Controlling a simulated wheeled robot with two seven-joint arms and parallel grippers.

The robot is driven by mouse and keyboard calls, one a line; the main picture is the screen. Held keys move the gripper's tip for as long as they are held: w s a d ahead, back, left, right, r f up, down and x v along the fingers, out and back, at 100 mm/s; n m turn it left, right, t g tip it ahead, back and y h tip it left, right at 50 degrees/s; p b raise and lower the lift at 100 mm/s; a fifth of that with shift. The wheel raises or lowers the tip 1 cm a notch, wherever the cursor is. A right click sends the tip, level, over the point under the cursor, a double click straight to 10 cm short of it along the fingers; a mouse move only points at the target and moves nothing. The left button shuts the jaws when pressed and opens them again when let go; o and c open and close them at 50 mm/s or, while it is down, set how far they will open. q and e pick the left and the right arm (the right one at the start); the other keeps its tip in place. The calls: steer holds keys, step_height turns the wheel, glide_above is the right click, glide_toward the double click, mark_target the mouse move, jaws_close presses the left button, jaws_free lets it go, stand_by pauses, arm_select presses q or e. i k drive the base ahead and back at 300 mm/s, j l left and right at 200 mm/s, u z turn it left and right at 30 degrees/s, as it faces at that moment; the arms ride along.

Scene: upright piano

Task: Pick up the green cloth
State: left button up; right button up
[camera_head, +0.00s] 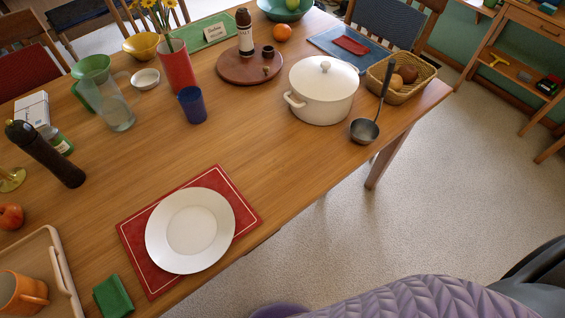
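A small folded green cloth (113,297) lies flat on the wooden table (275,165) near the bottom left of the head view. It is just left of the lower corner of a red placemat (137,240) and right of a wooden tray (65,270). Nothing covers the cloth. Neither of my grippers shows in this view.
A white plate (190,230) sits on the placemat. An orange mug (22,294) stands in the tray, near an apple (10,216) and a dark pepper mill (45,153). A white pot (322,90) and ladle (366,130) stand farther right. The table's middle is mostly clear.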

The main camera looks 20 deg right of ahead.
mark_target(111, 295)
steer(key=k+j+u, duration=0.1)
steer(key=u, duration=0.3)
steer(key=j+u, duration=0.2)
steer(key=u, duration=0.2)
steer(key=j+u, duration=0.15)
steer(key=u, duration=0.25)
steer(key=k, duration=0.05)
